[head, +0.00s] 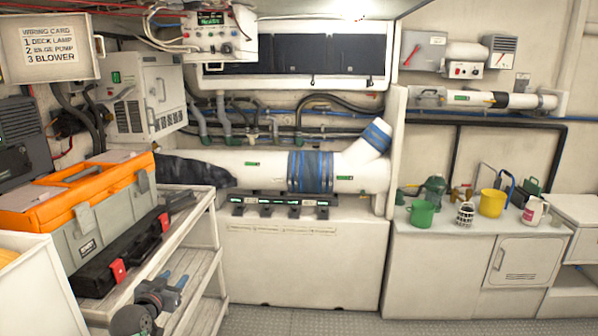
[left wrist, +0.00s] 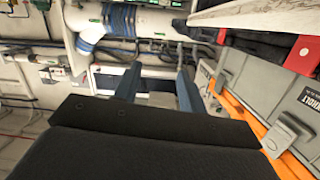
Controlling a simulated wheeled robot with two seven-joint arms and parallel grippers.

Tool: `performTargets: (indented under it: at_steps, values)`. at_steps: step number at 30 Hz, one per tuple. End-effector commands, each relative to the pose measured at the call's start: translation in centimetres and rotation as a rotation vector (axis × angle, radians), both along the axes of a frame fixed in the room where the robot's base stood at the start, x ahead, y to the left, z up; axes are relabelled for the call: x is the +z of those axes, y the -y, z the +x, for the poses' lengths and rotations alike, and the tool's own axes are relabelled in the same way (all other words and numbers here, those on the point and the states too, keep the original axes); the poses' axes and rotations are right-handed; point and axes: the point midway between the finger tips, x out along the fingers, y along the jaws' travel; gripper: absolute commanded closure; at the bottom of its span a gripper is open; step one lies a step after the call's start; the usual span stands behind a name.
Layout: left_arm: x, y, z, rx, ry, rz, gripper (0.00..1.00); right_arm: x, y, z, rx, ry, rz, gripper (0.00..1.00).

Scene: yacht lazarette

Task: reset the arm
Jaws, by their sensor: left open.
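My left gripper (head: 170,284) is low at the left in the head view, in front of the white shelf cart (head: 205,262) and below the black case (head: 125,262). In the left wrist view its two blue-grey fingers (left wrist: 156,78) stand well apart, with nothing held between them. The dark gripper body fills the lower part of that view. My right gripper is in neither view.
An orange-lidded grey toolbox (head: 105,205) stands on the cart beside the black case. A white duct with blue bands (head: 310,172) runs along the back wall. A counter (head: 470,235) at the right holds a green mug (head: 421,213) and a yellow bucket (head: 492,203). The central floor is clear.

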Motion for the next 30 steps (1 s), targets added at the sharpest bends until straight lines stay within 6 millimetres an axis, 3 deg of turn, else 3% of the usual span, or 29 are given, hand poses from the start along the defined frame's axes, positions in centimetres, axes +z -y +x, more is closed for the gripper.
performTargets:
  at_steps: [1,6,15,22,30]
  values:
    - [-2.2,1.2,-1.9,-0.012,-0.060,0.008,0.59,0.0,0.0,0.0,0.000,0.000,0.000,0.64]
    - [-8.3,4.7,-8.0,-0.043,-0.256,0.026,0.59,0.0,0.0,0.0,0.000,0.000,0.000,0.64]
    - [-16.5,9.5,-20.9,-0.048,-0.595,0.050,0.59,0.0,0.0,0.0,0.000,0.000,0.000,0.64]
    - [-20.0,11.9,-31.1,-0.017,-0.828,0.063,0.59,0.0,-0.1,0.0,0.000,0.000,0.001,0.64]
    - [-21.1,13.0,-37.8,0.018,-0.973,0.070,0.59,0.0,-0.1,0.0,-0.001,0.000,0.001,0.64]
